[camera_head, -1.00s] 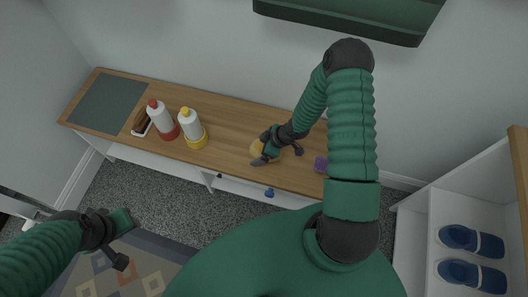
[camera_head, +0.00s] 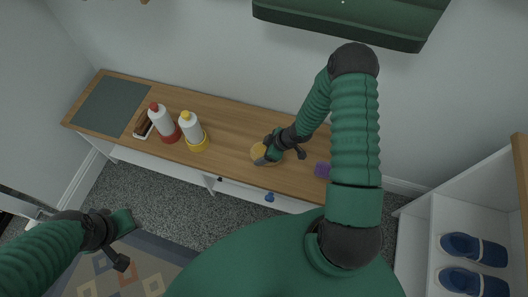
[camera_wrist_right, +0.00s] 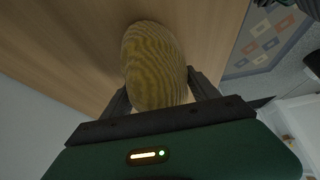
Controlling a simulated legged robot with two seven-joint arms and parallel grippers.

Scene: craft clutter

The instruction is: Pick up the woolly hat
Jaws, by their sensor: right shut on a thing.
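The woolly hat (camera_head: 258,149) is a small, ribbed mustard-yellow thing on the wooden counter top, partly hidden by my right gripper in the head view. In the right wrist view the hat (camera_wrist_right: 155,62) fills the space between the two dark fingers. My right gripper (camera_head: 263,158) is shut on it at the counter's front part. I cannot tell whether the hat is clear of the wood. My left gripper (camera_head: 122,220) is apart from the counter, at lower left over the rug side; its jaw opening is not clear.
On the counter (camera_head: 228,131) stand a red-capped bottle (camera_head: 162,122) and a yellow-capped bottle (camera_head: 191,128), left of the hat. A purple thing (camera_head: 323,170) lies close on the right. A green shelf (camera_head: 345,20) hangs above; a shoe rack (camera_head: 447,220) stands at right.

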